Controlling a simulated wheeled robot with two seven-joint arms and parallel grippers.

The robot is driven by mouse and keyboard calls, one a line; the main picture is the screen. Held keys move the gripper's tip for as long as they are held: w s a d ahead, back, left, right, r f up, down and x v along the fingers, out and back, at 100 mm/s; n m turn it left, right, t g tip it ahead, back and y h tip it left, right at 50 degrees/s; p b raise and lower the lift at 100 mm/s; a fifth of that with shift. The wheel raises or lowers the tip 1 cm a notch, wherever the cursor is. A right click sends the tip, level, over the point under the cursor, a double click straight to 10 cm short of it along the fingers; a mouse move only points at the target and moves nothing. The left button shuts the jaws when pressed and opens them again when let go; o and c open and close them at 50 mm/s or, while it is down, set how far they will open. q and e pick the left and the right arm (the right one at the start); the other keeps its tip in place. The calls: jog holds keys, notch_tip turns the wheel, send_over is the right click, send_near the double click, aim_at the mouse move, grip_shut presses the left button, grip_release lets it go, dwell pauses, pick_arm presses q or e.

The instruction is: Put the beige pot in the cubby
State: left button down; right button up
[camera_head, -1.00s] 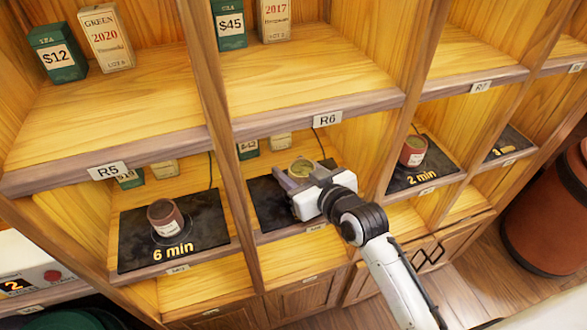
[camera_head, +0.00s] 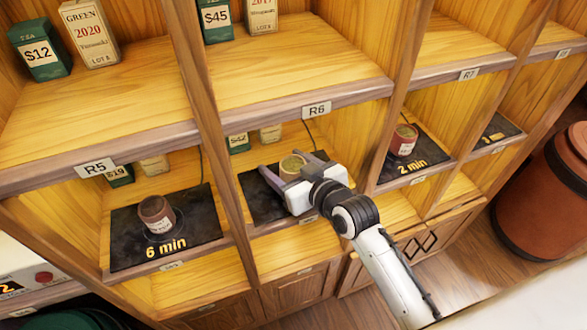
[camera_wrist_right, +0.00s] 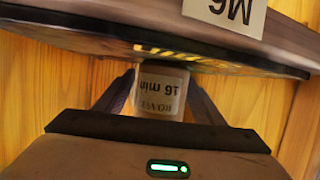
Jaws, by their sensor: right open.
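The beige pot (camera_head: 292,166), with a greenish top, stands on the dark mat (camera_head: 258,202) in the middle cubby below the R6 label. My right gripper (camera_head: 290,168) reaches into this cubby with its fingers open, one on each side of the pot. In the right wrist view the pot (camera_wrist_right: 162,90) shows upside down with a "16 min" label, between the spread fingers (camera_wrist_right: 160,95). A gap shows beside the pot, so the fingers do not grip it. My left gripper is not in view.
A brown-red pot (camera_head: 157,215) stands on the "6 min" mat (camera_head: 190,232) at left, and a red pot (camera_head: 404,140) on the "2 min" mat (camera_head: 432,158) at right. Wooden dividers and shelf edges (camera_head: 350,100) closely bound the cubby. Tea boxes (camera_head: 268,133) stand behind.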

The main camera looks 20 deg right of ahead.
jog(key=v, duration=0.8)
jog(key=p+v, duration=0.1)
jog(key=v, duration=0.3)
jog(key=shift+r, duration=0.5)
